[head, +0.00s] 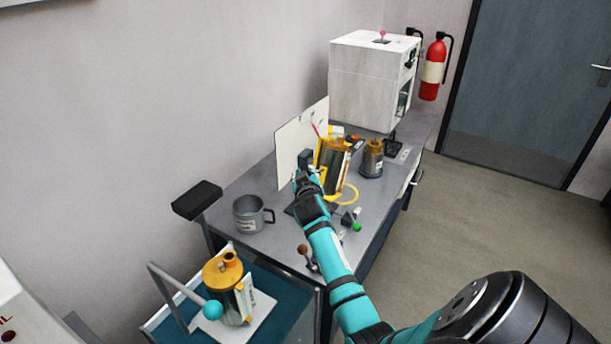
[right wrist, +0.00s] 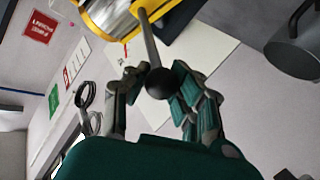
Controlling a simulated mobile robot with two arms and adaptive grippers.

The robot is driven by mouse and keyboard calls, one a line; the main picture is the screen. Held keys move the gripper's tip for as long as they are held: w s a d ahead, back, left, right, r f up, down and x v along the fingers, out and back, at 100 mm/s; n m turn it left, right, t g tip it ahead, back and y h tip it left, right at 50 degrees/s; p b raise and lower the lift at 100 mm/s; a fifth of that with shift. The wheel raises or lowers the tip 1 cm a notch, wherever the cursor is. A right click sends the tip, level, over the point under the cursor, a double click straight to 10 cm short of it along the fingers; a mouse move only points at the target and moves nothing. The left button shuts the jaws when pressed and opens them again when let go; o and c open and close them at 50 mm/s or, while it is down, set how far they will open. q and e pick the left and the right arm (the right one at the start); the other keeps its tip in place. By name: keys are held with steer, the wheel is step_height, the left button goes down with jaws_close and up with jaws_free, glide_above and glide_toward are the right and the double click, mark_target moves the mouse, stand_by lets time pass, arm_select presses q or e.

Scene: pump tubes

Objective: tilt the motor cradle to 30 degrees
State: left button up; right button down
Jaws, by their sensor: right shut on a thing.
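The motor cradle (head: 327,157) is yellow and holds a metal cylinder, standing on the grey bench in front of a white panel (head: 290,147). A red pointer shows at the panel; its angle reading is too small to tell. My right gripper (head: 303,178) is at the cradle's near left side and covers part of it. In the right wrist view, the gripper (right wrist: 160,88) is shut on the black ball knob (right wrist: 160,82) of a grey rod (right wrist: 149,42). The rod runs up to the yellow cradle (right wrist: 108,20). My left gripper is not in view.
A grey mug (head: 248,214) stands left of my right forearm. A small metal motor (head: 372,160) stands right of the cradle. A green knob (head: 357,227) and a brown-knobbed lever (head: 303,249) are near the bench's front edge. A white machine (head: 366,88) stands behind.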

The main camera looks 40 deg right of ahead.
steer(key=shift+w+d+r, duration=0.25)
steer(key=shift+d+r, duration=0.05)
steer(key=shift+r, duration=0.25)
steer(key=shift+d, duration=0.1)
steer(key=c, duration=1.6)
jaws_free()
steer(key=shift+c, duration=0.2)
steer(key=o, duration=0.7)
steer(key=shift+s+r, duration=0.2)
steer(key=shift+s, duration=0.2)
steer(key=shift+c, duration=0.2)
steer(key=shift+w+f, duration=0.1)
steer(key=v, duration=1.2)
steer(key=shift+f, duration=0.1)
